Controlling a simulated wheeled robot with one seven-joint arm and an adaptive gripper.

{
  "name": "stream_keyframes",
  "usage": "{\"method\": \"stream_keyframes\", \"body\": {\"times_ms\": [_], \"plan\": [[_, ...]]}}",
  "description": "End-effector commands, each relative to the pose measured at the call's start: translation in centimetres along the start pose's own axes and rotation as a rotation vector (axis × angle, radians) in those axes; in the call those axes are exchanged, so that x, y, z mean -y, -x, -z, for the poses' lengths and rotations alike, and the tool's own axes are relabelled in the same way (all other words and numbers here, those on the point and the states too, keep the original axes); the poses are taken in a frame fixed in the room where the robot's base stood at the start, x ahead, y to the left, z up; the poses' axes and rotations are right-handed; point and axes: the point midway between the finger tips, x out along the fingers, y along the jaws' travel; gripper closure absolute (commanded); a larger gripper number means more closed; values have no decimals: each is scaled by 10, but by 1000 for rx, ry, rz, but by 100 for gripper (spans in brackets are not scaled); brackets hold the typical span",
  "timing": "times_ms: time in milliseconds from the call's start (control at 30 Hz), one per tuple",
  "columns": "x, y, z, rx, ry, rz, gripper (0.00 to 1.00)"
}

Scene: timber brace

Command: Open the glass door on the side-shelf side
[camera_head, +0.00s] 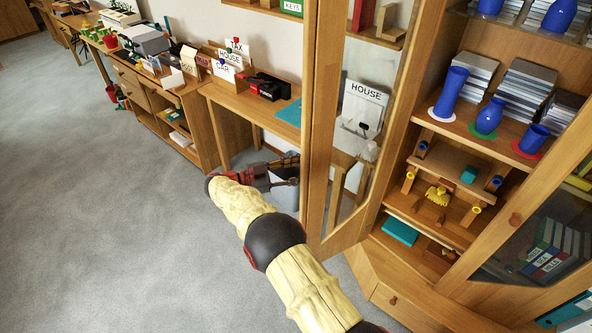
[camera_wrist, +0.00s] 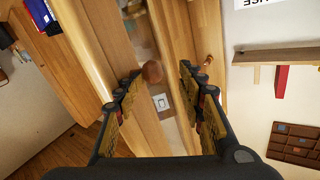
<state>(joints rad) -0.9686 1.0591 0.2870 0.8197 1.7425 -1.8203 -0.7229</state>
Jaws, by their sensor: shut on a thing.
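The wooden-framed glass door (camera_head: 319,128) on the left of the cabinet stands open, swung out from the shelves. A white HOUSE sign shows through its pane. My gripper (camera_head: 287,170) is at the lower part of the door's outer edge, partly hidden behind the frame. In the wrist view my gripper (camera_wrist: 161,77) has its two fingers on either side of the door's wood, and it is shut on the door. A round brown knob (camera_wrist: 152,71) shows between the fingers, closer to the left one. The exact contact is hard to see.
The cabinet shelves hold blue vases (camera_head: 450,93), grey stacks (camera_head: 526,88) and a yellow item (camera_head: 438,195). A second glass door (camera_head: 515,220) with a knob is at right. A side desk (camera_head: 225,100) runs behind the open door. Grey carpet (camera_head: 120,230) is clear at left.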

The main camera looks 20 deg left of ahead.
Motion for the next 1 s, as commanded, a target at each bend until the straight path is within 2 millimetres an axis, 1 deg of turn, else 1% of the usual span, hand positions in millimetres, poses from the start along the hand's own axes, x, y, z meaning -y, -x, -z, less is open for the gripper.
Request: {"method": "stream_keyframes", "body": {"times_ms": [33,267,367,467,567,800,900,1000], "plan": [[-2,-12,-8,1,10,-8,69],[-3,-11,-9,1,11,-7,69],[-3,-5,-10,0,12,-6,69],[-3,8,-10,1,13,-3,69],[-3,29,-10,1,10,1,69],[-3,85,-4,-1,2,9,69],[-3,104,-2,-1,0,12,69],[-3,119,-1,-3,0,13,69]]}}
